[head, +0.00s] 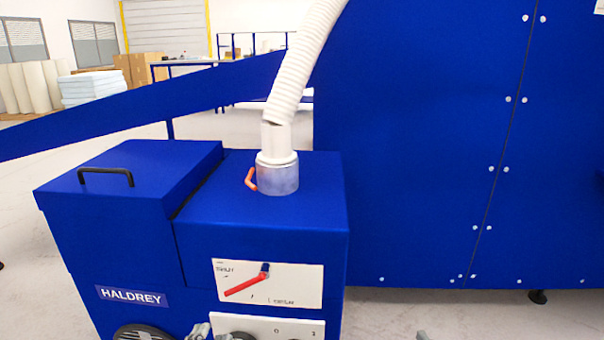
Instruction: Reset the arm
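A blue machine (262,222) labelled HALDREY stands in the front left of the head view. A red lever (245,285) on its white plate (305,281) slants down to the left from a dark pivot. My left gripper (210,333) shows only as grey tips at the bottom edge, below the lever plate and apart from the lever. Whether it is open or shut is unclear. A small grey tip at the bottom edge, right of the machine, seems to be my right gripper (423,336); the rest is out of frame.
A white hose (302,62) rises from a metal collar (278,175) with an orange handle (251,180) on the machine's top. A black handle (106,177) sits on the left lid. A large blue panel wall (420,150) fills the right. Pale floor shows below it.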

